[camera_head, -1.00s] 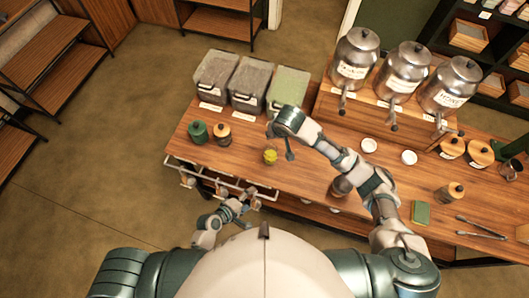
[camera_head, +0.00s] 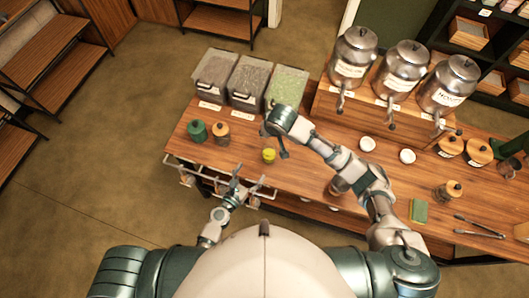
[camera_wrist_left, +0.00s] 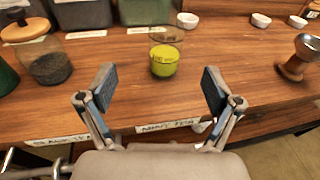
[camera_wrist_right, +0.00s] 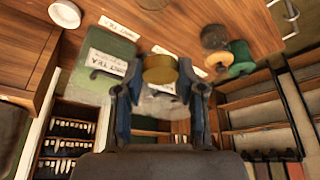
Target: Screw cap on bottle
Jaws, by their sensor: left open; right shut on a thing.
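A clear glass bottle with yellow-green contents (camera_head: 269,155) stands upright near the table's front edge. It also shows in the left wrist view (camera_wrist_left: 163,58), with no cap on its top. My left gripper (camera_head: 237,187) is open and empty at the front edge; in the left wrist view its two fingers (camera_wrist_left: 160,90) are spread, with the bottle beyond and between them. My right gripper (camera_head: 279,138) is above and beside the bottle. In the right wrist view it is shut on a round, tan cap (camera_wrist_right: 160,69). The head view hides the cap.
Three bins (camera_head: 250,82) stand behind the bottle. A dark-green jar (camera_head: 197,131) and a wooden-lidded jar (camera_head: 220,134) are to its left. Metal dispensers (camera_head: 402,70) stand on a raised shelf. White cups (camera_head: 367,144) and tongs (camera_head: 480,227) are to the right.

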